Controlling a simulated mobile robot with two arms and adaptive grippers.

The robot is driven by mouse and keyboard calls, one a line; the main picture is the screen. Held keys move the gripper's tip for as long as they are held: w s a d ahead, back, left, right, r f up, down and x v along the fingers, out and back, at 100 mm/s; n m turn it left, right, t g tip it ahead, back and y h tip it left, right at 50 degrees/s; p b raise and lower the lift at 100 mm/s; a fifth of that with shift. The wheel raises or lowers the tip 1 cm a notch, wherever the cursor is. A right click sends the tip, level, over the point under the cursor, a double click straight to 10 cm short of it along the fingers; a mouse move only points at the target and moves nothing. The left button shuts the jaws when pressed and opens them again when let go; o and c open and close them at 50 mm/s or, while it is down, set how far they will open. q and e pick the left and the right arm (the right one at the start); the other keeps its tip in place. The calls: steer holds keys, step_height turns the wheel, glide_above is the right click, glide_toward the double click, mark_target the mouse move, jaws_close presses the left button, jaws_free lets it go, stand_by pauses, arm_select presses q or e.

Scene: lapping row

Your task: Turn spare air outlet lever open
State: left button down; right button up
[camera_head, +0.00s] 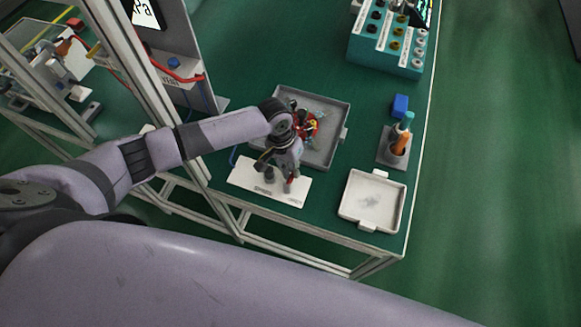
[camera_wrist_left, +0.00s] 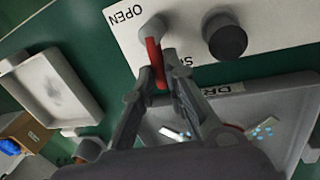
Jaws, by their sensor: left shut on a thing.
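The white outlet plate (camera_head: 240,178) lies at the front edge of the green bench. In the left wrist view the plate (camera_wrist_left: 270,20) carries the word OPEN and a partly hidden label. A red lever (camera_wrist_left: 154,58) sits on a light round fitting (camera_wrist_left: 153,30) beside OPEN. It also shows as a small red bit in the head view (camera_head: 291,180). My left gripper (camera_head: 281,183) is above the plate. In the left wrist view its fingers (camera_wrist_left: 157,80) are shut on the lever's free end. My right gripper is not in view.
A dark round knob (camera_wrist_left: 226,40) stands close beside the lever. A grey tray (camera_head: 336,143) with colourful parts lies behind my gripper. A pale empty-looking tray (camera_head: 372,202) and a holder (camera_head: 388,158) with an orange-handled tool stand to the right.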

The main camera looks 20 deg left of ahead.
arm_select(q)
steer(key=m, duration=0.1)
steer(key=d+m, duration=0.1)
steer(key=m, duration=0.1)
steer(key=shift+s+d+g+p, duration=0.1)
steer(key=shift+g+p, duration=0.2)
steer(key=m, duration=0.1)
steer(key=d+m, duration=0.1)
steer(key=m, duration=0.3)
steer(key=shift+s+d+g+y, duration=0.2)
steer(key=shift+s+g+y, duration=0.1)
steer(key=shift+s+y, duration=0.1)
steer(key=m, duration=0.3)
steer(key=s+m+p, duration=0.1)
steer(key=shift+d+y, duration=0.3)
steer(key=shift+d, duration=0.1)
steer(key=shift+s+d+m+g+y, duration=0.15)
steer(key=shift+s+m, duration=0.25)
steer(key=shift+m, duration=0.75)
steer(key=shift+s+d+m+g+y, duration=0.15)
steer(key=shift+s+m+y, duration=0.15)
steer(key=shift+m, duration=0.85)
steer(key=shift+s+a, duration=0.1)
steer(key=c, duration=1.6)
jaws_free()
steer(key=shift+c, duration=0.2)
